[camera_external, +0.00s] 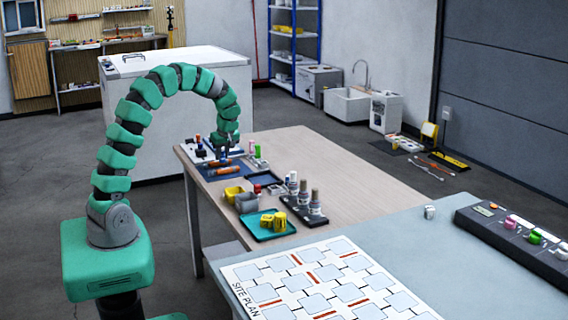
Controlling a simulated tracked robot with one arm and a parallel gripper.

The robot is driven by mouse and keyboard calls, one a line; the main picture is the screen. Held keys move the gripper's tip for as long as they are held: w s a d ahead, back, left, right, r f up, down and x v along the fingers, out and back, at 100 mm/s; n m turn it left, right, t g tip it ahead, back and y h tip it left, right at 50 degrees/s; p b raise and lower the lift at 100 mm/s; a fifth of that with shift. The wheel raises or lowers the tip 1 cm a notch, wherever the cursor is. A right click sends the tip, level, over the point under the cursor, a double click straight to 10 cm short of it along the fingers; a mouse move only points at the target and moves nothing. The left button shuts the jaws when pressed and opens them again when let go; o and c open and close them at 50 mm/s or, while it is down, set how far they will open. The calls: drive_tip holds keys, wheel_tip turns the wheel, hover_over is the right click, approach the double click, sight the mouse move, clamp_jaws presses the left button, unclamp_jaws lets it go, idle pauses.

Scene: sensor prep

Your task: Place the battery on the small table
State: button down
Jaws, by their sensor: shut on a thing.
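My gripper (226,147) points down over the far left part of the wood-topped table (345,190), above a blue mat. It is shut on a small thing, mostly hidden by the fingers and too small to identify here. I cannot make out for sure which thing is the battery. A small silver cylinder (429,212) stands on the grey-blue table (400,255) at the front right. I cannot tell which of the two tables is the small table.
Orange-handled tools (217,163) lie on the blue mat. Yellow and grey bins (247,202), a teal tray (263,233) with yellow cans and a dark rack of bottles (304,212) stand nearer. A site plan (325,285) and a dark console (510,235) occupy the front table. The wood table's right side is clear.

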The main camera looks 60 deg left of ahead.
sight(224, 160)
drive_tip(key=s+d+r+p, duration=0.1)
drive_tip(key=s+d, duration=0.3)
drive_tip(key=s, duration=0.2)
drive_tip(key=s+d+p, duration=0.1)
drive_tip(key=s+d, duration=0.3)
drive_tip(key=s, duration=0.3)
drive_tip(key=w+d+r+m+t+h+p, duration=0.1)
drive_tip(key=w+d+r+m+t+h, duration=0.1)
drive_tip(key=w+d+m, duration=0.8)
drive_tip(key=w+d+r+m+t+h+p, duration=0.2)
drive_tip(key=w+d+r+m+t, duration=0.1)
drive_tip(key=w+d+m, duration=0.6)
drive_tip(key=w+d+r, duration=0.1)
drive_tip(key=w+d, duration=0.2)
drive_tip(key=w, duration=0.1)
drive_tip(key=shift+m+p, duration=0.3)
drive_tip(key=shift+m, duration=0.1)
drive_tip(key=shift+s, duration=0.1)
